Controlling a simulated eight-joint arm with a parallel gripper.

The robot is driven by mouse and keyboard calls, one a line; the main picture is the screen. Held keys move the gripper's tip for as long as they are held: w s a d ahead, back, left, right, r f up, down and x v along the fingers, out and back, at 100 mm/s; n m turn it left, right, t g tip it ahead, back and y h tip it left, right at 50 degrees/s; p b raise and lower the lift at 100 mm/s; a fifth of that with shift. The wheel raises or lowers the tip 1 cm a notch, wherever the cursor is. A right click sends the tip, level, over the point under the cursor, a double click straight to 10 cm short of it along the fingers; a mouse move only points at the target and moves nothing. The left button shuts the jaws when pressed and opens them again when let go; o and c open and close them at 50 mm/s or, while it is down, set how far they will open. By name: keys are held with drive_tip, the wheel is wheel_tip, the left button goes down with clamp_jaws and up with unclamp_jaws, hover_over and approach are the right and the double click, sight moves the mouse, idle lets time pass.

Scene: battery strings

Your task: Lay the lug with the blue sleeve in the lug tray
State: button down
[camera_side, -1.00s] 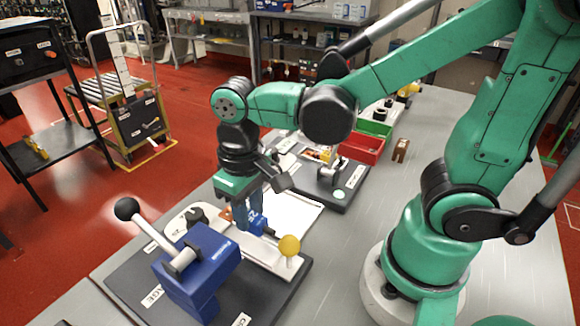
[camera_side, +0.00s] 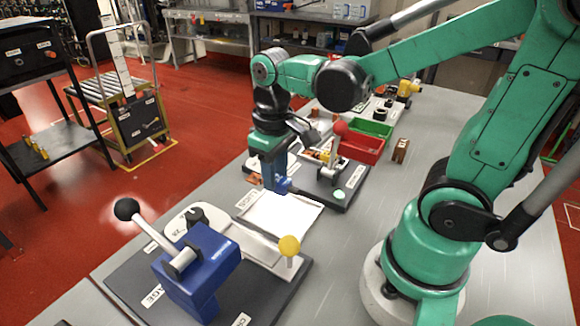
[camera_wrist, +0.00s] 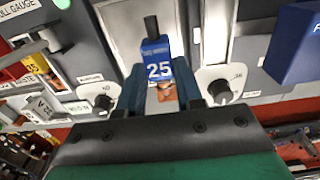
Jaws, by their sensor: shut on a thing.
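My gripper (camera_side: 272,186) is shut on the lug with the blue sleeve (camera_wrist: 158,68). In the wrist view the sleeve reads 25, a dark cable end sticks out beyond it, and the copper part (camera_wrist: 166,93) sits between the fingers. In the side view the sleeve (camera_side: 284,185) shows low at the fingertips. The lug tray (camera_side: 290,215), white with a LUGS label, lies below and just nearer the camera than my gripper. The lug appears above the tray's far end; its exact height is unclear.
A blue press (camera_side: 196,270) with a black-knobbed lever and a yellow-topped post (camera_side: 289,246) stand in front. Behind are the pull gauge stand (camera_side: 339,194), a red bin (camera_side: 362,145) and a green bin (camera_side: 376,129). Bare table lies right of the tray.

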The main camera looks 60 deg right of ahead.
sight(277, 224)
drive_tip(key=shift+f, duration=4.2)
drive_tip(key=shift+f, duration=0.15)
drive_tip(key=c, duration=0.5)
unclamp_jaws()
drive_tip(key=shift+r, duration=2.8)
wheel_tip(277, 224, up, 7)
drive_tip(key=w+a+t, duration=0.1)
drive_tip(key=t, duration=0.6)
drive_tip(key=shift+w+a, duration=0.15)
drive_tip(key=shift+w, duration=0.05)
